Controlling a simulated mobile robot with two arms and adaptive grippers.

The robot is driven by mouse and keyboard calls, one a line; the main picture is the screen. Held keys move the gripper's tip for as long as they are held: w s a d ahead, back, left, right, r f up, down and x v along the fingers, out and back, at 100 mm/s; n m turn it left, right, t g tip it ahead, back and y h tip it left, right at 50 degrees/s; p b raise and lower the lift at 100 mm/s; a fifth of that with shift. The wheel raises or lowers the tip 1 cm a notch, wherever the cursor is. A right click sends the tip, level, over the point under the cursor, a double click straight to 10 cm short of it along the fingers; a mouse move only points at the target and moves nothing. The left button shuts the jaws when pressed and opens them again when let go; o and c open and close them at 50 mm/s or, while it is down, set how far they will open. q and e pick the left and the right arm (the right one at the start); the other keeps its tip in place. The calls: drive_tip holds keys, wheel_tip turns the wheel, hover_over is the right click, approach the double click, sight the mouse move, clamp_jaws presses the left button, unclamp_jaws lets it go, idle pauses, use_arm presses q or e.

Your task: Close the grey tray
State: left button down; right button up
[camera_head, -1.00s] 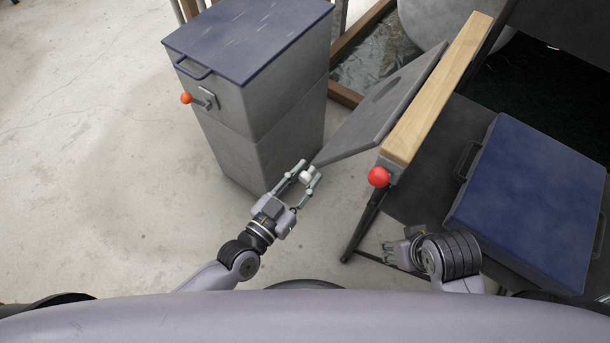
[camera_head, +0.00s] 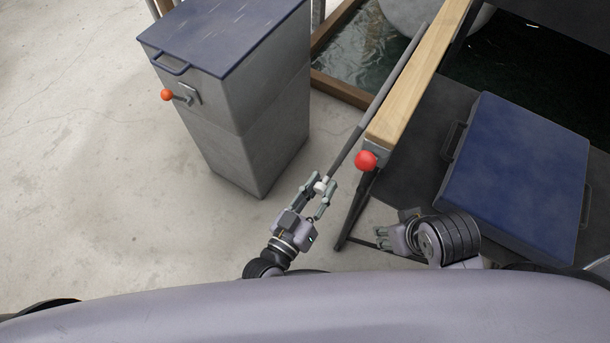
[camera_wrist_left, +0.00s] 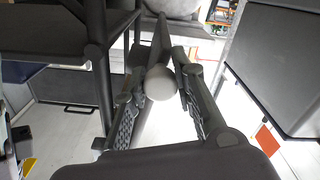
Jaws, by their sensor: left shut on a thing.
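The grey tray (camera_head: 347,148) is a thin panel along the left side of the wood-edged bench. In the head view it shows almost edge-on, just left of the wooden edge. A small pale knob (camera_head: 321,186) is at its near end. My left gripper (camera_head: 323,190) is shut on this knob. In the left wrist view the round knob (camera_wrist_left: 160,83) sits between the fingers, with the tray edge (camera_wrist_left: 161,48) rising behind it. My right gripper (camera_head: 384,237) is low by the bench's near side, away from the tray; its finger opening is unclear.
The wooden edge (camera_head: 415,75) ends in a red ball (camera_head: 366,161) close to the tray. A blue-lidded case (camera_head: 520,175) lies on the dark surface at right. A grey bin (camera_head: 225,100) with a blue lid stands left. Concrete floor at left is clear.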

use_arm(q)
drive_tip(key=shift+s+d+f+n, duration=0.1)
drive_tip(key=shift+s+d+n, duration=0.5)
drive_tip(key=shift+d, duration=0.3)
drive_tip(key=shift+s+d+f+n, duration=0.1)
drive_tip(key=shift+s+d+n, duration=0.5)
drive_tip(key=shift+d, duration=0.25)
drive_tip(key=c, duration=1.3)
unclamp_jaws()
drive_tip(key=v, duration=1.2)
drive_tip(key=shift+s, duration=0.15)
